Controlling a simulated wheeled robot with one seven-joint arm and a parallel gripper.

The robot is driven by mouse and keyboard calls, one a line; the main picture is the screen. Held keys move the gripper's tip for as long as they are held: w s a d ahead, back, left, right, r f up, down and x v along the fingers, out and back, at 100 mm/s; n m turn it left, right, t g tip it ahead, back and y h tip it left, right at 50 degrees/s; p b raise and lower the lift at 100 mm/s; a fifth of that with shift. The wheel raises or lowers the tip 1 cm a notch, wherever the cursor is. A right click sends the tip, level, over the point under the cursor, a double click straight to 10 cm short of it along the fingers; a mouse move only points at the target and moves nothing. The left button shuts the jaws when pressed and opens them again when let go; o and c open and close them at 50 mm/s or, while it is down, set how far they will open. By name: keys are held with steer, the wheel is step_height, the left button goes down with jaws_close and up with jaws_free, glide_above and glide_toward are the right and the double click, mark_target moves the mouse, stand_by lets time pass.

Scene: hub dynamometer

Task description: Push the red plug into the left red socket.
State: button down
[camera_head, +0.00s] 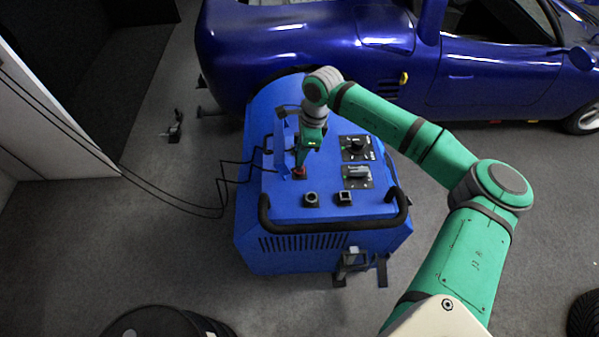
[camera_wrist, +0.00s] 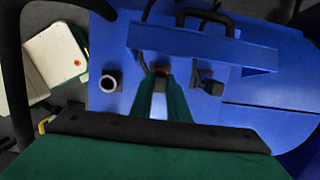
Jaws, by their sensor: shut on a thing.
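My gripper (camera_head: 301,163) points down at the left part of the top panel of the blue machine (camera_head: 335,240). Its fingers also show in the wrist view (camera_wrist: 160,88), close together and shut on the red plug. A small red part, which I take for the red plug (camera_head: 299,173), shows right at the fingertips. It also shows as a dark red patch beyond the fingers in the wrist view (camera_wrist: 159,67). The fingers hide most of it. No separate red socket can be made out, and I cannot tell how deep the plug sits.
An upright blue plate (camera_head: 281,140) stands close beside my gripper. Two dark knobs (camera_head: 357,147) (camera_head: 358,175) and two black fittings (camera_head: 311,199) (camera_head: 344,197) are on the panel. Black cables (camera_head: 222,190) hang off the left side. A black handle bar (camera_head: 335,225) edges the front. A blue car (camera_head: 330,45) is behind.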

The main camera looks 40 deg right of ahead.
steer(key=shift+f, duration=1.1)
steer(key=c, duration=1.6)
jaws_free()
steer(key=shift+r, duration=0.1)
steer(key=r, duration=0.3)
steer(key=d+r, duration=0.1)
steer(key=r, duration=0.3)
steer(key=s+r, duration=0.1)
steer(key=r, duration=0.2)
steer(key=shift+s+d+r, duration=0.1)
steer(key=shift+d+r, duration=0.15)
steer(key=shift+d, duration=0.15)
